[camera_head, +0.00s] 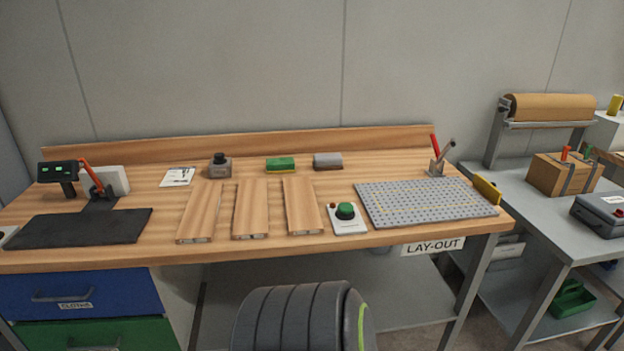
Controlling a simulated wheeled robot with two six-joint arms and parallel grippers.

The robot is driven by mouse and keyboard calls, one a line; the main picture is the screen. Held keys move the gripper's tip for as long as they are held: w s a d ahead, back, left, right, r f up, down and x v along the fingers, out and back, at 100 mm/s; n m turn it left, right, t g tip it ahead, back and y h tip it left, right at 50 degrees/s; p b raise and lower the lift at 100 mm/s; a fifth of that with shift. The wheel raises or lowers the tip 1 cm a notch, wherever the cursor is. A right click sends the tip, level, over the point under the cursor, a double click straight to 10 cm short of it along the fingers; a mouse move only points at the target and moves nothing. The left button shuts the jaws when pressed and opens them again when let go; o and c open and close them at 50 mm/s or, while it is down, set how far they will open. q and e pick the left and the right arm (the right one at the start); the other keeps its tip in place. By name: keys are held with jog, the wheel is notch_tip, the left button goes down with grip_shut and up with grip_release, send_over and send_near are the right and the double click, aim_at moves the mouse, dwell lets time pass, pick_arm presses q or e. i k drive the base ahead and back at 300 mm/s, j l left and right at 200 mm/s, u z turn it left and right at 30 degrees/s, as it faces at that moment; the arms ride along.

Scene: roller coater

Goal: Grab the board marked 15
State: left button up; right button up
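Three pale wooden boards lie side by side, apart from each other, on the wooden workbench (330,238). They are the left board (202,212), the middle board (251,208) and the right board (302,205). Each has a small whitish mark on its near end. The marks are too small to read, so I cannot tell which board is marked 15. Neither of my grippers shows in the head view, and nothing touches the boards.
A grey perforated plate (425,202) lies farther right, a black mat (80,227) at left.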

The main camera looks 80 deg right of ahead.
aim_at(303, 217)
jog(key=z, duration=2.65)
jog(key=i+l, duration=0.1)
jog(key=i+l+u, duration=0.1)
jog(key=l, duration=0.2)
